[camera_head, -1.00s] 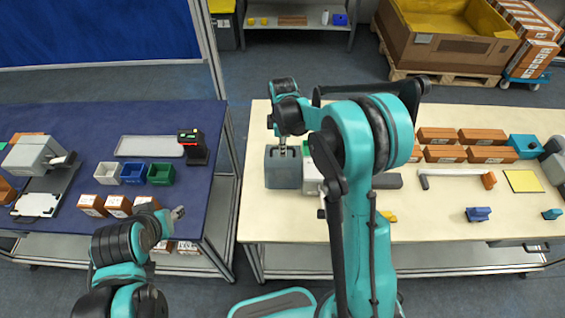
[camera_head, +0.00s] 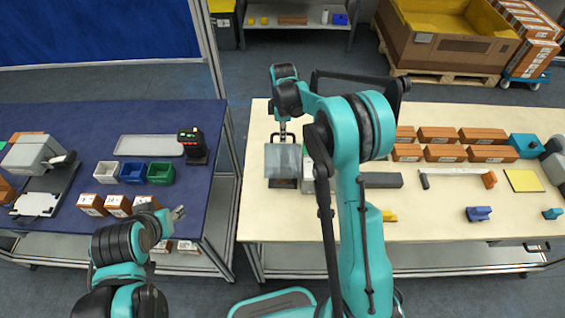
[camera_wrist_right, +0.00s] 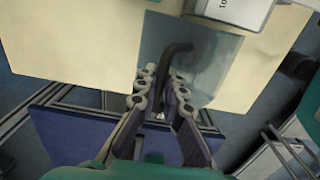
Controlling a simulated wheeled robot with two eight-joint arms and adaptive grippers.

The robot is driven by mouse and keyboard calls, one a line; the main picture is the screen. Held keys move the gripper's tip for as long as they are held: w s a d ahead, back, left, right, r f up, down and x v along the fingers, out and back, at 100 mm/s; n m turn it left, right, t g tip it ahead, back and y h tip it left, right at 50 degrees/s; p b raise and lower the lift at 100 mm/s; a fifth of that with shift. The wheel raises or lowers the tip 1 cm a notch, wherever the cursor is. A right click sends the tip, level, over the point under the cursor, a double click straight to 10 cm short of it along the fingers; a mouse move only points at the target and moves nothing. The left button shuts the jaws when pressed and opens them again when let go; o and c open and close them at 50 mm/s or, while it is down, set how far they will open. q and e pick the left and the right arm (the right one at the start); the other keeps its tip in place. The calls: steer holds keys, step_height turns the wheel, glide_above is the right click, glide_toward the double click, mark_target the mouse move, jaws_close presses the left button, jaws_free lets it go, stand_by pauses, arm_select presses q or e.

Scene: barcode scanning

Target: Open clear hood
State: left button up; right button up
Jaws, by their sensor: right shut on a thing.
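The clear hood (camera_head: 283,158) is a see-through grey box cover at the left end of the cream table. It appears raised and tilted, with a dark base (camera_head: 283,184) showing below its front edge. My right gripper (camera_head: 283,133) is at the hood's top. In the right wrist view, the gripper (camera_wrist_right: 162,88) is shut on the hood's dark curved handle (camera_wrist_right: 174,57), and the clear panel (camera_wrist_right: 207,55) spreads beside it. My left gripper (camera_head: 177,213) is over the right front of the blue table, away from the hood; its finger gap is too small to tell.
A white-and-green thing (camera_head: 309,177) stands close right of the hood, partly hidden by my right arm. Several brown boxes (camera_head: 437,135) lie farther right. The blue table (camera_head: 80,125) holds small bins and a scanner-like device (camera_head: 192,142).

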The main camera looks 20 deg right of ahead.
steer(key=shift+w+d+f+b, duration=0.1)
steer(key=shift+w+d+f, duration=0.05)
steer(key=shift+w, duration=0.3)
steer(key=shift+w+d+f+b, duration=0.1)
steer(key=shift+w+f, duration=0.05)
steer(key=shift+w, duration=0.35)
steer(key=shift+w+d+f+b, duration=0.1)
steer(key=shift+w+d+f, duration=0.05)
steer(key=shift+w, duration=0.3)
steer(key=shift+w+d+f+b, duration=0.2)
steer(key=shift+w+f, duration=0.15)
steer(key=shift+w, duration=0.25)
steer(key=shift+w+d+f+b, duration=0.2)
steer(key=shift+w+f, duration=0.1)
steer(key=shift+w, duration=0.25)
steer(key=o, duration=1.1)
steer(key=shift+o, duration=0.2)
steer(key=shift+r+p, duration=2.2)
steer(key=shift+r, duration=1.85)
steer(key=s+a+r, duration=0.1)
steer(key=s+a, duration=0.1)
steer(key=s, duration=0.5)
steer(key=s+a+r, duration=0.1)
steer(key=s+a, duration=0.1)
steer(key=s, duration=0.6)
steer(key=shift+s+a+b, duration=0.25)
steer(key=shift+a+b, duration=0.05)
steer(key=shift+b, duration=0.15)
